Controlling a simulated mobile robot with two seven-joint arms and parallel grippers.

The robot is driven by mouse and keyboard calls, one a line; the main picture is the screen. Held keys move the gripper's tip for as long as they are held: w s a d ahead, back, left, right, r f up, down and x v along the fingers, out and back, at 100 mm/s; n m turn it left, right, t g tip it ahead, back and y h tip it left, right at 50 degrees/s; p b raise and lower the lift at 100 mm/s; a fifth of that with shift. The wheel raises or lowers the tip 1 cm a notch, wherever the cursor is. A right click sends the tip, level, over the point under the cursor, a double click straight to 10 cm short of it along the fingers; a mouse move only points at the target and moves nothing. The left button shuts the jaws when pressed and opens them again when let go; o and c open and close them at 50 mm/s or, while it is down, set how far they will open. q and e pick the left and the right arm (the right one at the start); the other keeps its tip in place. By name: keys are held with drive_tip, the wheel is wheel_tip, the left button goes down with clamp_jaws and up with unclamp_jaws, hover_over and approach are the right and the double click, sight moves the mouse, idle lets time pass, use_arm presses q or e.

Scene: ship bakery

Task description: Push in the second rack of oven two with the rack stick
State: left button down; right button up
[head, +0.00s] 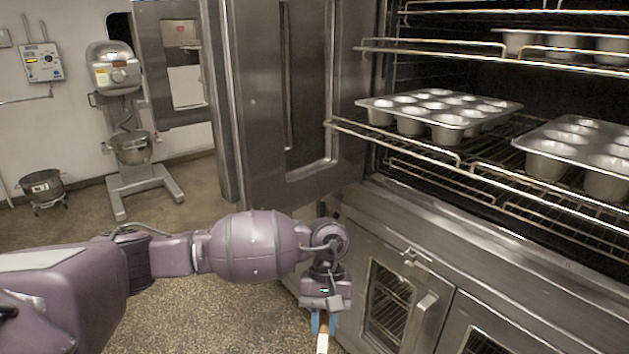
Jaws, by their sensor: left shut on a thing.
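An oven (400,210) stands open on the right, with several wire racks inside; no label shows which oven it is. A middle rack (432,49) and a lower rack (395,139) both have front rails standing out toward me. How far each is pulled out is hard to tell. My left gripper (324,323) is low at the bottom centre, below the open oven and in front of its lower doors. Its blue fingers are shut on a light wooden stick, the rack stick (322,344), whose lower part is cut off by the picture edge. My right gripper is out of view.
Muffin tins (440,107) sit at the lower rack level, with another tin (580,147) to the right. The open oven door (290,95) stands left of the opening. Closed lower doors (400,290) are beneath. A mixer (130,140) stands far left; floor between is clear.

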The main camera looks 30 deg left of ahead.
use_arm(q)
drive_tip(key=w+r+n+t+h+p, duration=0.1)
drive_tip(key=w+r+n, duration=0.1)
drive_tip(key=r+n, duration=0.35)
drive_tip(key=w+r+n+t+h, duration=0.1)
drive_tip(key=w+r+n, duration=0.1)
drive_tip(key=r, duration=0.7)
drive_tip(key=s+a+r+n+t+y+p, duration=0.15)
drive_tip(key=r+n+t, duration=0.25)
drive_tip(key=r+n, duration=0.85)
drive_tip(key=s+a+r+n+t+p, duration=0.1)
drive_tip(key=s+r+n+t, duration=0.45)
drive_tip(key=r, duration=1.25)
drive_tip(key=w+d+n+g, duration=0.1)
drive_tip(key=w+d, duration=0.1)
drive_tip(key=w, duration=0.5)
drive_tip(key=shift+w+d+b, duration=0.15)
drive_tip(key=shift+b, duration=0.2)
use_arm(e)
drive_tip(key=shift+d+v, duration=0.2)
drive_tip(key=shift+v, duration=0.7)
use_arm(q)
drive_tip(key=shift+w+f, duration=0.1)
